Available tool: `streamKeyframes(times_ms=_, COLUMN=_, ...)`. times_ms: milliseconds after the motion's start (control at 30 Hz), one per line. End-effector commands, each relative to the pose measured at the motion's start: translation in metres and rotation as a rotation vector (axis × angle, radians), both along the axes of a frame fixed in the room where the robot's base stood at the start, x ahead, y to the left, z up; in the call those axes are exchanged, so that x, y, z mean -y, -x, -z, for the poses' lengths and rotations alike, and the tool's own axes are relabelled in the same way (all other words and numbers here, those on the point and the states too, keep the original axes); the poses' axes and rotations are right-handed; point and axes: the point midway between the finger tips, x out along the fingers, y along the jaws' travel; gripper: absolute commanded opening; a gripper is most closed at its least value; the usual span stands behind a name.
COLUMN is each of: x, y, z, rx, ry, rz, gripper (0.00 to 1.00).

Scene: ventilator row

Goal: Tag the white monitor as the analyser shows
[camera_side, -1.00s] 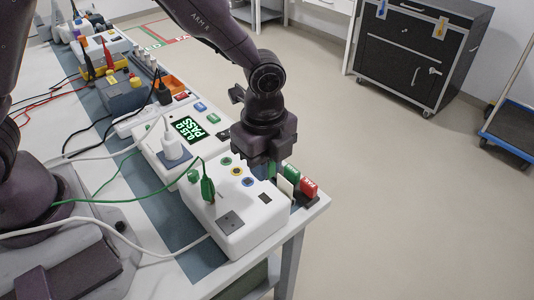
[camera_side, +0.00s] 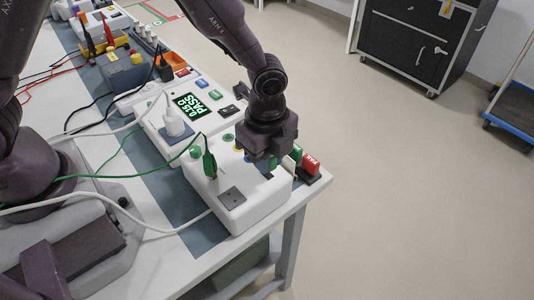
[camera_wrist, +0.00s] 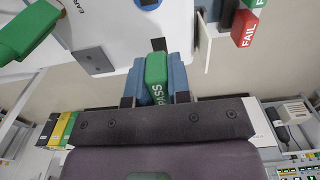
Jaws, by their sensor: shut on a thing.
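The analyser (camera_side: 168,128) has a lit display (camera_side: 190,106) reading PASS in green, with a value of about 0.15 Ω above it. The white monitor (camera_side: 232,212) stands in front of it near the bench corner, with a green clip (camera_side: 210,165) on its top. My gripper (camera_wrist: 157,62) is shut on a green PASS tag (camera_wrist: 156,78), held between its blue fingers. In the side view my gripper (camera_side: 263,160) is over the right end of the monitor and hides the tag. The monitor's white top (camera_wrist: 115,18) shows beyond the fingers in the wrist view; contact cannot be told.
A red FAIL tag (camera_side: 311,164) and a green tag (camera_side: 297,151) stand in a dark holder (camera_side: 308,180) just right of the monitor, close to my gripper. White and green cables cross the bench at left. A black cabinet (camera_side: 410,50) stands behind on open floor.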

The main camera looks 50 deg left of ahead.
Motion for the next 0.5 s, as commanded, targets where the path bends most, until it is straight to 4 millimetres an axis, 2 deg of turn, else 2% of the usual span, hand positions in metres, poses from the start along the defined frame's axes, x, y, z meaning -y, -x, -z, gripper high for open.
streamKeyframes(times_ms=500, x=0.0001, y=-0.0001, z=0.003, rx=0.0, ry=0.0, rz=0.0, gripper=0.0)
